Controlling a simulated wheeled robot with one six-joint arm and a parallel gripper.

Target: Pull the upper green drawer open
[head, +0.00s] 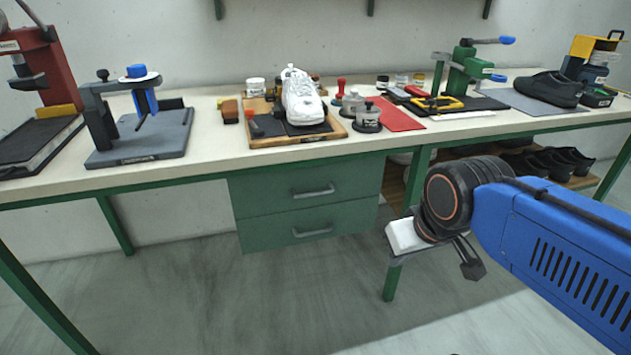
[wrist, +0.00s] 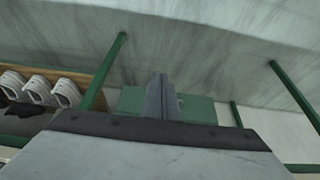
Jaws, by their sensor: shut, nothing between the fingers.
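The upper green drawer (head: 270,190) is under the bench in the head view and looks shut, with a grey bar handle (head: 314,191). The lower drawer (head: 265,234) is below it, also shut. In the wrist view, the fingers of my gripper (wrist: 160,77) are together and empty. The green drawer front (wrist: 200,110) shows behind them, partly covered, with a bit of grey handle (wrist: 181,103) just right of the fingers. I cannot tell which drawer that handle is on. In the head view my gripper's pale body is right of the drawers, apart from them; its fingertips are not clear.
The bench top (head: 210,150) holds a white shoe (head: 300,98) on a wooden tray, a grey stand and a green press. A green bench leg (head: 393,280) stands right of the drawers. A low shelf (head: 590,181) holds shoes. Floor before the drawers is clear.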

